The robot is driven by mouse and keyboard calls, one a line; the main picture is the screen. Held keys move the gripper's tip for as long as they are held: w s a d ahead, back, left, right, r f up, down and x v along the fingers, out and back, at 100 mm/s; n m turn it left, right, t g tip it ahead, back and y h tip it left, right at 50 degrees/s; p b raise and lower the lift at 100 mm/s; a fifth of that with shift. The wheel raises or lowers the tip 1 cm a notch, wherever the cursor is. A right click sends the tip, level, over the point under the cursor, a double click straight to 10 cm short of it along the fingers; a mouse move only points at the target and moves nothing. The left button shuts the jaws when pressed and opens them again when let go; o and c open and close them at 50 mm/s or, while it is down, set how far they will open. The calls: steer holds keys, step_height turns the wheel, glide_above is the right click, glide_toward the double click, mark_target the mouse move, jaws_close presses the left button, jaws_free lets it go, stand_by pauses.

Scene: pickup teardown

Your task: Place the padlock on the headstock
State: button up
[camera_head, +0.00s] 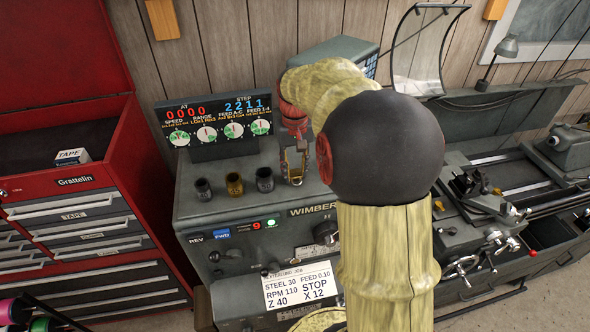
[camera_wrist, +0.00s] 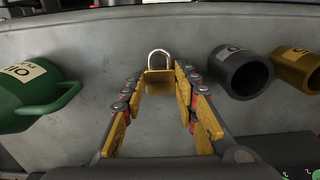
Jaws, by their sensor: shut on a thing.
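The padlock (camera_wrist: 159,83) has a brass body and a silver shackle. In the wrist view it sits between the tips of my gripper (camera_wrist: 160,88), whose yellow fingers are shut on it. In the head view my gripper (camera_head: 295,163) points down over the grey headstock (camera_head: 212,208), right of the row of collets; the padlock is hard to make out there. The headstock's grey top (camera_wrist: 205,28) fills the wrist view behind the padlock. I cannot tell whether the padlock touches that top.
A dark collet (camera_wrist: 240,73) and a brass one (camera_wrist: 297,69) stand right of my fingers in the wrist view. In the head view, the readout panel (camera_head: 213,122) rises behind the collets, and a red tool chest (camera_head: 70,200) stands left.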

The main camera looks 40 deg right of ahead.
mark_target(295, 174)
steer(key=shift+f, duration=0.1)
steer(key=o, duration=1.2)
steer(key=shift+c, duration=0.2)
steer(key=shift+o, duration=0.2)
step_height(295, 174, up, 12)
steer(key=s+a+r+n+t, duration=0.2)
steer(key=s+a+n, duration=0.15)
steer(key=a, duration=1.15)
steer(key=s+a+f+n+t, duration=0.2)
steer(key=s+a+f, duration=0.3)
steer(key=s+a, duration=0.5)
steer(key=shift+s+a+n+t, duration=0.3)
steer(key=shift+a+n+t, duration=0.05)
steer(key=shift+a+t, duration=0.5)
steer(key=shift+b, duration=0.3)
